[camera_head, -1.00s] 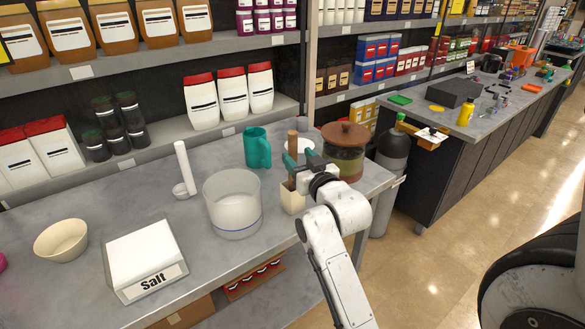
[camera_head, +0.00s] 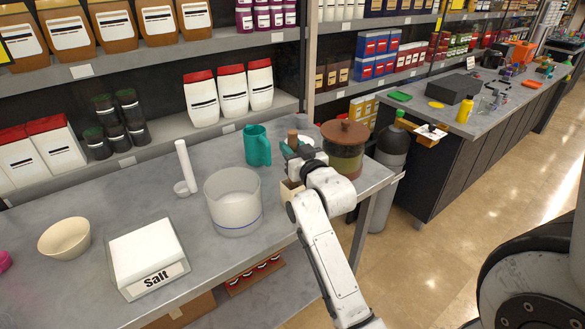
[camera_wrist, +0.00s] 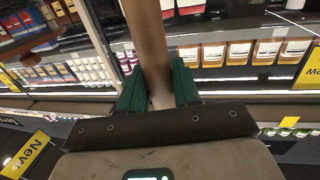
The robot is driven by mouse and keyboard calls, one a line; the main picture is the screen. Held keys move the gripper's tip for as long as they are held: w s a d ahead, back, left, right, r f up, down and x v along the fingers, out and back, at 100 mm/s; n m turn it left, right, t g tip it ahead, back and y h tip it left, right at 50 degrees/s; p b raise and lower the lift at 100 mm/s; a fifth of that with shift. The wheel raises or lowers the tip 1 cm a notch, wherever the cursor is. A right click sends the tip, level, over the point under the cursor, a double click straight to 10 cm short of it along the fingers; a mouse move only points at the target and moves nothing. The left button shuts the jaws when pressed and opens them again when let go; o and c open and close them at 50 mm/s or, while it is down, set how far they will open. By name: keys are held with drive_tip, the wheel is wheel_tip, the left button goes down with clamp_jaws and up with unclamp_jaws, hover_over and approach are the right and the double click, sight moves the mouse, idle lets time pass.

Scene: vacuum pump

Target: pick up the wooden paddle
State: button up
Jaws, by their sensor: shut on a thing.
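My gripper (camera_wrist: 158,88) is shut on the shaft, one green finger on each side.
A lidded jar (camera_head: 343,160) is close on the right. Salt box (camera_head: 147,258) and bowl (camera_head: 64,239) are farther left. Shelves line the back.

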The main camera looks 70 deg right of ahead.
clamp_jaws()
drive_tip(key=shift+r, duration=0.15)
